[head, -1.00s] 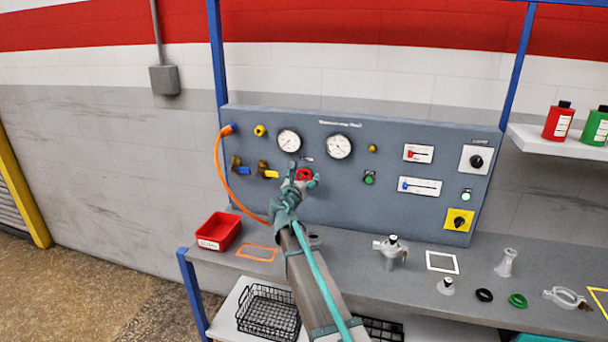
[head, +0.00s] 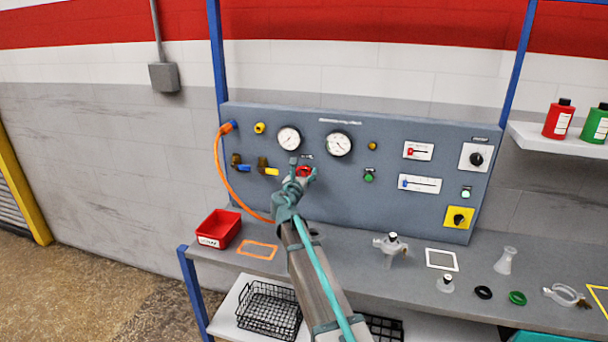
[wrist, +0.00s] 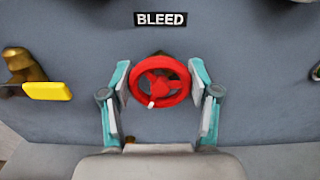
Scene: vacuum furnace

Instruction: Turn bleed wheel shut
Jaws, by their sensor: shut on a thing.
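The bleed wheel is a red round handwheel (wrist: 160,68) under a BLEED label (wrist: 160,19) on the grey panel. In the head view the wheel (head: 304,170) shows below the two gauges, partly covered by my gripper (head: 303,168). In the wrist view the teal fingers with grey pads of my gripper (wrist: 161,92) stand on the left and right of the rim and are shut on it. A small white knob (wrist: 151,105) sits at the wheel's lower left edge.
A yellow-handled valve (wrist: 47,90) is left of the wheel. Two gauges (head: 289,139) sit above it, and a green button (head: 369,175) is to the right. A red bin (head: 219,228) and glassware (head: 391,247) stand on the bench below. An orange hose (head: 219,165) hangs at the panel's left.

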